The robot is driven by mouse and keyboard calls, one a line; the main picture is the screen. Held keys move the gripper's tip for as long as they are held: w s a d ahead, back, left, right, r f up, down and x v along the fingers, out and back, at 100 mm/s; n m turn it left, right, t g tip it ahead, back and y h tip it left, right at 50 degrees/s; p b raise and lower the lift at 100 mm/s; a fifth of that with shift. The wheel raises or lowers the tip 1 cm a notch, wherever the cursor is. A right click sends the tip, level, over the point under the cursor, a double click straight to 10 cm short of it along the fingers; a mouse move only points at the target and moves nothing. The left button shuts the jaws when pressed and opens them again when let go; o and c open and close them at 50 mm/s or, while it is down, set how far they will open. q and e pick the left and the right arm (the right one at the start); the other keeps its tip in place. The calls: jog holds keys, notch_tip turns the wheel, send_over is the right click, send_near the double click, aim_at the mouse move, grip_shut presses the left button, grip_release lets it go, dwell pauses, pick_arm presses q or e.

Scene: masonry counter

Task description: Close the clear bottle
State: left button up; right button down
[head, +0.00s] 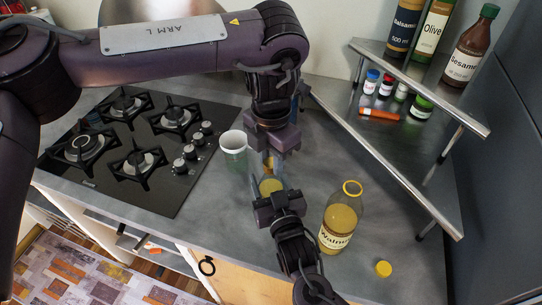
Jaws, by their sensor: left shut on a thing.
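A clear bottle labelled Walnut (342,219) stands upright on the counter at the lower right. It holds yellow liquid, and its yellow-rimmed mouth looks open. A yellow cap (383,268) lies on the counter to its right, apart from it. My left gripper (270,160) points down left of the bottle and is shut on a partly hidden, pale see-through thing with a yellowish round part (270,186). My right gripper (274,192) comes up from below, close to that same thing. Its fingers are mostly hidden, so I cannot tell its opening or whether it touches.
A white-green cup (233,148) stands left of my grippers, beside the black gas hob (140,150). A metal corner shelf (430,105) at the right carries large oil bottles, with small jars and an orange-capped tube below. Grey counter (385,215) is free right of the Walnut bottle.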

pick_arm(q)
jog(key=m, duration=0.3)
jog(key=o, duration=1.2)
jog(key=shift+c, duration=0.2)
jog(key=shift+r, duration=0.15)
notch_tip(320, 180, up, 12)
pick_arm(e)
jog(key=shift+c, duration=2.4)
grip_release()
